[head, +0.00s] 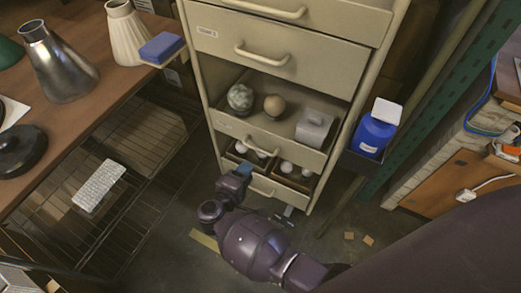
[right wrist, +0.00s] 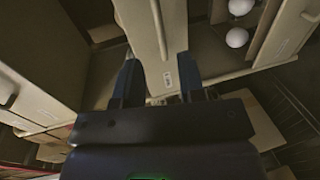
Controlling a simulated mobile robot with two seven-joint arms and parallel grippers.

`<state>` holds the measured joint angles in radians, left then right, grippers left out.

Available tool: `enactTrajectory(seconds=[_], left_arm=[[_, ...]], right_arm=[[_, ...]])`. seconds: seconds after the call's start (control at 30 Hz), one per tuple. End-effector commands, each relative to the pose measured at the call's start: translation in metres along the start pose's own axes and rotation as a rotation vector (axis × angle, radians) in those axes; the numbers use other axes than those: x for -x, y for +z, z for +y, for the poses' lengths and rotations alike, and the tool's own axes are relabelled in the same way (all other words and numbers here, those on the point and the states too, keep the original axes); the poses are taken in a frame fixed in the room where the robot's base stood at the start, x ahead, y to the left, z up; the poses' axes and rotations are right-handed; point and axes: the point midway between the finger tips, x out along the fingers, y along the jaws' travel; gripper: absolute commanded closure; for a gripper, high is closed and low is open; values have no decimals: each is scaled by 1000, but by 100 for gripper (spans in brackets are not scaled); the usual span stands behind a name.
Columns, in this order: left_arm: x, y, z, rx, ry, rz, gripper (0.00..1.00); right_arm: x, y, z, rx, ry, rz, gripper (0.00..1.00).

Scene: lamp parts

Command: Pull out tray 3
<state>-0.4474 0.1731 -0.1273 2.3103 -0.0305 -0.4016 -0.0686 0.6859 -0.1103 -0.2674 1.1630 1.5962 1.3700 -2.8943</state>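The beige cabinet (head: 275,90) has a stack of drawer trays with bar handles. The upper tray fronts (head: 255,52) are closed. A middle tray (head: 262,132) is pulled out and holds two balls and a grey block. A lower tray (head: 265,187) beneath it stands partly out with several white balls. The tray numbers are too small to read. My right gripper (head: 240,172) is at the left of the lower tray's front. In the right wrist view its fingers (right wrist: 160,82) are apart, with a pale labelled panel (right wrist: 155,40) showing between and beyond them; contact is unclear. My left gripper is out of view.
A wooden bench (head: 95,85) with metal and white lampshades stands at the left, over a wire shelf (head: 140,135). A blue bottle (head: 375,133) sits in a holder on the cabinet's right. Floor in front is partly clear, with small scraps at the right.

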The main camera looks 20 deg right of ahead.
Motion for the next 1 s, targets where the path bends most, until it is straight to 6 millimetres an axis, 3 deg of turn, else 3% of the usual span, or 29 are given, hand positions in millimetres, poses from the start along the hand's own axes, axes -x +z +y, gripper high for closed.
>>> enactTrajectory(seconds=[0.3,0.6,1.0], left_arm=[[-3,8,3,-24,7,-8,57],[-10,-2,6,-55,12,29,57],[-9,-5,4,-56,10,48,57]], right_arm=[[-48,2,-4,3,2,0,64],[-91,2,-3,1,2,0,64],[-105,0,2,-4,4,2,64]])
